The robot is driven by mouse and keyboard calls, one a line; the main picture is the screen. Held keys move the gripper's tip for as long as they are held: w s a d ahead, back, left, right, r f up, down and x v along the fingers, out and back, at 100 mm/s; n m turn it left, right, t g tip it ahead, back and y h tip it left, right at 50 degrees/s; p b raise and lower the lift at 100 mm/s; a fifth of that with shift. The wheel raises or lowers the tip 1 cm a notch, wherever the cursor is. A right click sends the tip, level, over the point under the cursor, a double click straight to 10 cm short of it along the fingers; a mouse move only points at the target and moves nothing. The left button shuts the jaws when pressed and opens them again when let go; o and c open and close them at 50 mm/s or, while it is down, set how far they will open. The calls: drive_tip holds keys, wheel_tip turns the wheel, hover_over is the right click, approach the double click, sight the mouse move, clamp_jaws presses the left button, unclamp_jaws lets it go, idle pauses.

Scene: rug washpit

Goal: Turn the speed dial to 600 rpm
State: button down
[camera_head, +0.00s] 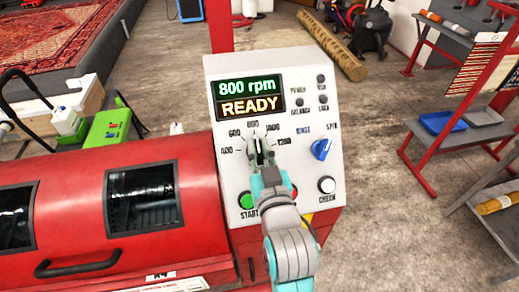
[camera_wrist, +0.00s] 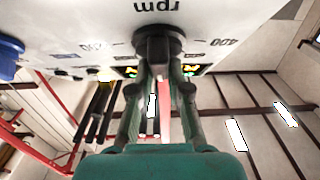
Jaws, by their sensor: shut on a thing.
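The speed dial (camera_head: 251,136) is on the white control panel (camera_head: 217,172), ringed by marks from 400 to 1200. My gripper (camera_head: 260,152) is shut on it and covers most of it in the head view. In the wrist view, the black dial (camera_wrist: 158,38) shows upside down, with my gripper's two fingers (camera_wrist: 158,72) on either side of its grip bar. The display (camera_head: 248,97) reads 800 rpm and READY. The dial's pointer is hidden by my gripper.
Right of the dial is a blue selector knob (camera_head: 320,149) between RINSE and SPIN. Below are a green START button (camera_head: 247,200), a partly hidden red button and a white CHECK button (camera_head: 326,185). The red drum machine (camera_head: 70,200) is at the left, a red rack (camera_head: 432,150) at the right.

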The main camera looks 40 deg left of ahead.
drive_tip(key=n+g+y, duration=0.1)
drive_tip(key=n, duration=0.2)
drive_tip(key=n+g, duration=0.2)
drive_tip(key=shift+n+g+y, duration=0.3)
drive_tip(key=shift+n+y, duration=0.1)
drive_tip(key=shift+s+n+g, duration=0.1)
drive_tip(key=shift+n+g, duration=1.4)
drive_tip(key=shift+n, duration=0.8)
drive_tip(key=c, duration=1.1)
unclamp_jaws()
